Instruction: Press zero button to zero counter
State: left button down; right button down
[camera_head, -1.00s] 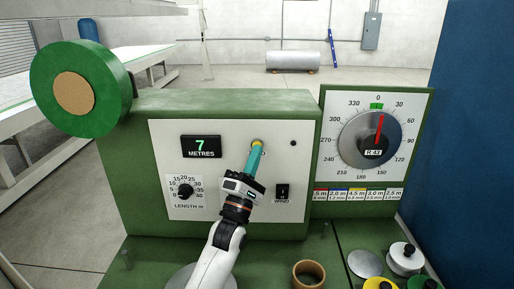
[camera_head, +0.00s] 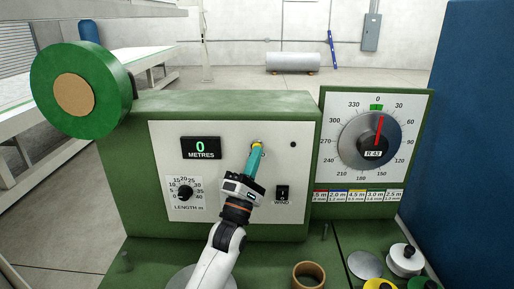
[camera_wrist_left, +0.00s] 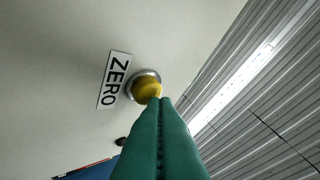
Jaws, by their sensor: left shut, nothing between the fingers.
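The counter display (camera_head: 201,148) on the white panel reads 0 METRES. The yellow zero button (camera_head: 256,145) is to the right of the display, mostly hidden behind my left gripper's tips in the head view. In the left wrist view the yellow button (camera_wrist_left: 147,88) sits in a metal ring beside a ZERO label (camera_wrist_left: 114,80). My left gripper (camera_head: 256,151) is shut and empty, its teal fingertips at the button's lower edge. Its closed fingers (camera_wrist_left: 162,101) also show in the left wrist view; I cannot tell whether they still touch the button. My right gripper is not in view.
A length knob (camera_head: 185,193) is at the panel's lower left and a WIND switch (camera_head: 282,192) is right of my wrist. A dial (camera_head: 370,139) stands to the right. A cardboard ring (camera_head: 308,274) and several spools (camera_head: 405,259) lie on the green bench in front.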

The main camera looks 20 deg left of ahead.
pick_arm(q)
jog(key=shift+s+d, duration=0.15)
jog(key=shift+s, duration=0.45)
jog(key=shift+p, duration=0.3)
jog(key=shift+s+d+p, duration=0.25)
jog(key=shift+s, duration=0.55)
jog(key=shift+s+d+p, duration=0.2)
jog(key=shift+s+p, duration=0.1)
jog(key=shift+s, duration=0.5)
jog(key=shift+s+d+p, duration=0.25)
jog(key=shift+s, duration=0.55)
